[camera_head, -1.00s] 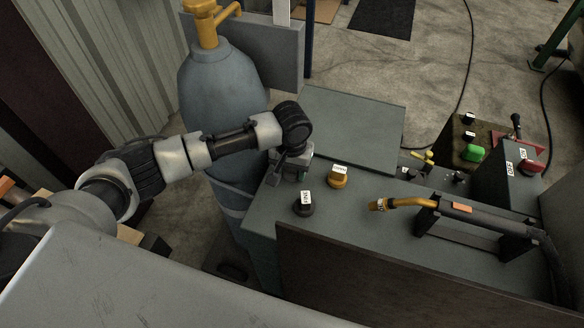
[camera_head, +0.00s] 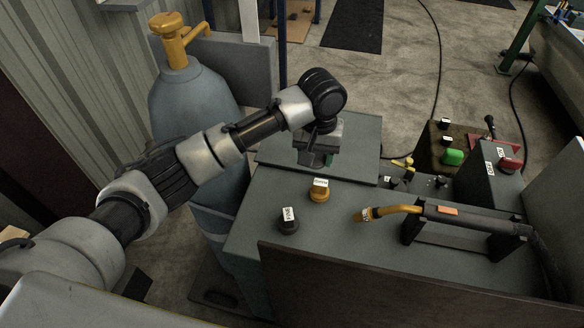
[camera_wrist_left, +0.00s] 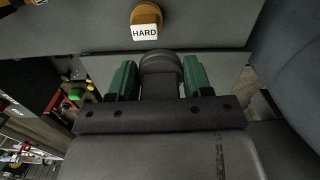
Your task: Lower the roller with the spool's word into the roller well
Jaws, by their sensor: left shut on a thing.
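My left gripper (camera_head: 315,158) is over the raised flat panel (camera_head: 362,135) at the back of the machine top. In the wrist view its green fingers are shut on a dark grey round roller (camera_wrist_left: 160,68); no word shows on it. In the head view the wrist mostly hides this roller. An orange roller (camera_head: 319,192) with a white label stands on the machine top; the wrist view (camera_wrist_left: 146,16) reads its label as HARD. A dark roller (camera_head: 288,226) with a white label stands left of it. I cannot make out the spool or the roller well. My right gripper is not in view.
A welding torch (camera_head: 450,213) on a dark stand is at the right of the machine top. A grey gas cylinder (camera_head: 195,105) stands left. A brown board (camera_head: 370,295) edges the front.

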